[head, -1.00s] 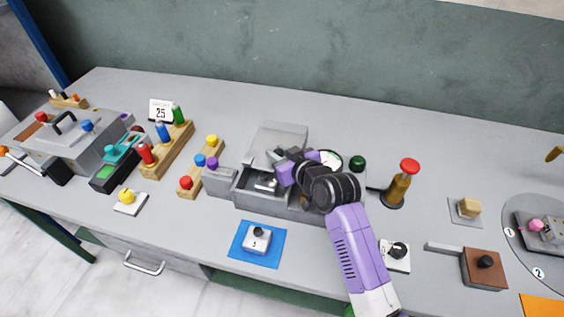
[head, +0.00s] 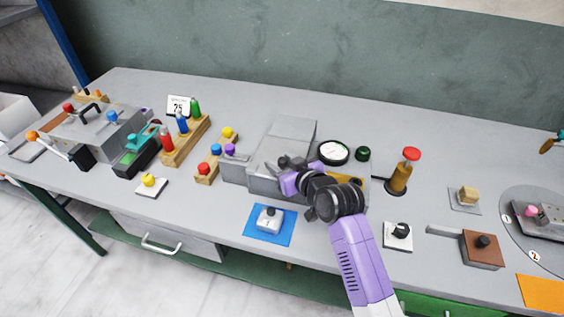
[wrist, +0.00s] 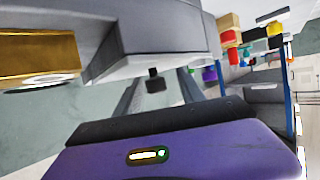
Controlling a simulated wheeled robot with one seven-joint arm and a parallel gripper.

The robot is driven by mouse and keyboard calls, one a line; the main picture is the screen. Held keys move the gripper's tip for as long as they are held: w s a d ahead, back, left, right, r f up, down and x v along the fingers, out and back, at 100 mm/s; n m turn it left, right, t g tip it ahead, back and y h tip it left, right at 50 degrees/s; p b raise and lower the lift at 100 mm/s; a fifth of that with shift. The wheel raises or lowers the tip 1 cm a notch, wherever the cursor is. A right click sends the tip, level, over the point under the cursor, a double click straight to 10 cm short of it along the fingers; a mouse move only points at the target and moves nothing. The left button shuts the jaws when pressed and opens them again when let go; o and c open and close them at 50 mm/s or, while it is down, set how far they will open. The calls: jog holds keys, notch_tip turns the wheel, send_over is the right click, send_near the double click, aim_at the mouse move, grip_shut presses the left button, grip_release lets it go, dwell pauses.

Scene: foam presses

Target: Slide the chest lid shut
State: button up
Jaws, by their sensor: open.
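The grey chest (head: 262,186) stands mid-table. Its flat grey lid (head: 268,160) lies over the top, and the inside of the chest no longer shows in the head view. Whether a thin gap remains at the front edge I cannot tell. My gripper (head: 286,174) is open at the right side of the chest, close against the lid; my wrist hides that corner, and contact is unclear. In the wrist view, grey metal surfaces (wrist: 150,25) fill the top, with a small black peg (wrist: 155,82) beneath them. Nothing shows between the fingers.
A round dial (head: 333,152), a dark green knob (head: 362,153) and a red-topped amber post (head: 404,172) stand right of the chest. A blue mat (head: 254,231) with a grey block lies in front. Wooden racks with coloured pegs (head: 186,142) stand left.

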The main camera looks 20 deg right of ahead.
jog(key=shift+d, duration=0.1)
jog(key=b+v, duration=0.1)
jog(key=v, duration=0.6)
jog(key=shift+s+r, duration=0.15)
jog(key=shift+s, duration=0.2)
notch_tip(320, 180, up, 6)
jog(key=s+d+m+t+h, duration=0.2)
jog(key=s+t, duration=0.1)
jog(key=t, duration=0.1)
jog(key=s+a+f+g, duration=0.1)
jog(key=s+f, duration=0.2)
jog(key=s, duration=1.6)
jog(key=s+a+f+g, duration=0.1)
jog(key=s+a+f, duration=0.1)
jog(key=s, duration=1.7)
jog(key=shift+s+f, duration=0.25)
jog(key=shift+f, duration=0.25)
